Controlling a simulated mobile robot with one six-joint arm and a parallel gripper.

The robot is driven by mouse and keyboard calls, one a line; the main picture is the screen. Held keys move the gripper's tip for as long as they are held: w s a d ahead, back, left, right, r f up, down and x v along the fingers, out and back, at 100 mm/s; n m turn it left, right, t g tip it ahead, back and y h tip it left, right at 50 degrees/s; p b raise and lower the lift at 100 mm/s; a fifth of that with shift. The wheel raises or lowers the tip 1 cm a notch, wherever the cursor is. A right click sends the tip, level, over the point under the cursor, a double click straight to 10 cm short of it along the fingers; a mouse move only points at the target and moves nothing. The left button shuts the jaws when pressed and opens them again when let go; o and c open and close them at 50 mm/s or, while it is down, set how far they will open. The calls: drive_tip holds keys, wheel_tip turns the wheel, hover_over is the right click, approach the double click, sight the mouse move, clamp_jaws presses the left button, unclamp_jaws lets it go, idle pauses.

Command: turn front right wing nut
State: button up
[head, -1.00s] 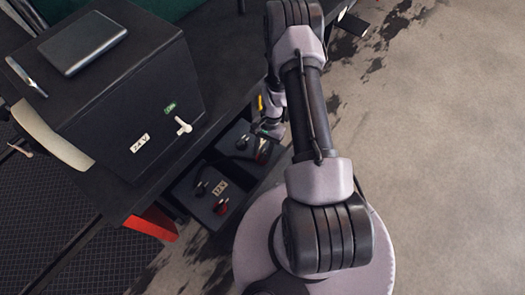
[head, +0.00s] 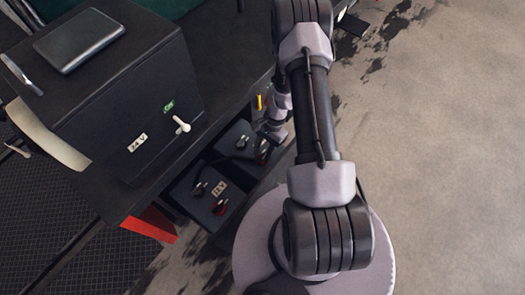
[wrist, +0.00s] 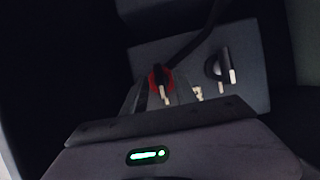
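In the wrist view a pale wing nut (wrist: 163,93) stands on a terminal with a red clamp (wrist: 158,76). My gripper (wrist: 160,98) has its two dark fingers on either side of this nut, with gaps showing. A second pale wing nut (wrist: 233,76) is on the black-clamped terminal to the right. In the head view my gripper is low by the red terminal (head: 262,156) of the farther battery (head: 235,133); my arm partly hides it. The nearer battery (head: 195,208) has a red terminal (head: 221,207) and a black terminal (head: 198,188). Which nut is front right cannot be told.
A large black box (head: 150,90) with a white lever (head: 182,124) stands above and left of the batteries, with a tablet (head: 80,40) on top. A dark cable (wrist: 200,40) runs above the clamps. A red beam (head: 150,224) is lower left.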

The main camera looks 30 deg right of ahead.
drive_tip(key=p+v, duration=0.4)
drive_tip(key=v, duration=1.3)
drive_tip(key=shift+r+p, duration=0.25)
drive_tip(key=shift+p, duration=0.15)
drive_tip(key=shift+w, duration=0.1)
